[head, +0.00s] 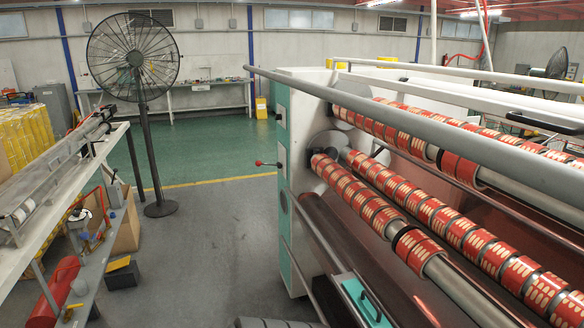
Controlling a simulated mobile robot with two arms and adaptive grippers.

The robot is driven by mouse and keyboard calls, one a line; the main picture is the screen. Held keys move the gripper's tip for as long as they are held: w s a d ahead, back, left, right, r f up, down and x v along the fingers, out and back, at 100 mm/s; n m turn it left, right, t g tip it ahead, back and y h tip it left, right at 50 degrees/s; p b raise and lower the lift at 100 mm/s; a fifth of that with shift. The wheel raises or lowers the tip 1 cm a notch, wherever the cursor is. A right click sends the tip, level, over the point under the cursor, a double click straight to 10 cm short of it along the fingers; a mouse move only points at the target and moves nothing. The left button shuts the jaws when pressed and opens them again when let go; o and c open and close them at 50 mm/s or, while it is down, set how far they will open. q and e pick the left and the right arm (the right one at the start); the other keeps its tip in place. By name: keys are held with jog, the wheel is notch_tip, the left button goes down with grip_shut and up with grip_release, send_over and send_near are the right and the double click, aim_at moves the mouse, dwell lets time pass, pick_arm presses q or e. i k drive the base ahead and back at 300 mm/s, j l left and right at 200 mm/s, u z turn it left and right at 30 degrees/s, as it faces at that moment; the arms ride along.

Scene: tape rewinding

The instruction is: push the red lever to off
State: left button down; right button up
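The red lever (259,163) is a small red knob on a thin dark stem. It sticks out to the left from the end panel of the tape rewinding machine (298,150), at about mid-height of the panel. The stem looks close to level; any on or off marking is too small to read. Neither my left nor my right gripper is in the head view, and nothing touches the lever.
Long shafts with red rolls (365,200) fill the right side. A grey bar (400,115) runs along the machine's top. A tall black fan (136,60) stands behind left, and a workbench (55,190) lines the left. The grey floor (225,230) between is clear.

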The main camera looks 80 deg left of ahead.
aim_at(258, 163)
jog(key=u, duration=2.85)
jog(key=i+j+z, duration=0.1)
jog(key=z, duration=0.7)
jog(key=i+j+z, duration=0.35)
jog(key=j, duration=0.35)
jog(key=i+j+z, duration=0.2)
jog(key=j, duration=0.15)
jog(key=i+j+z, duration=0.15)
jog(key=j, duration=0.25)
jog(key=i+j+z, duration=0.2)
jog(key=j, duration=0.2)
jog(key=k, duration=0.15)
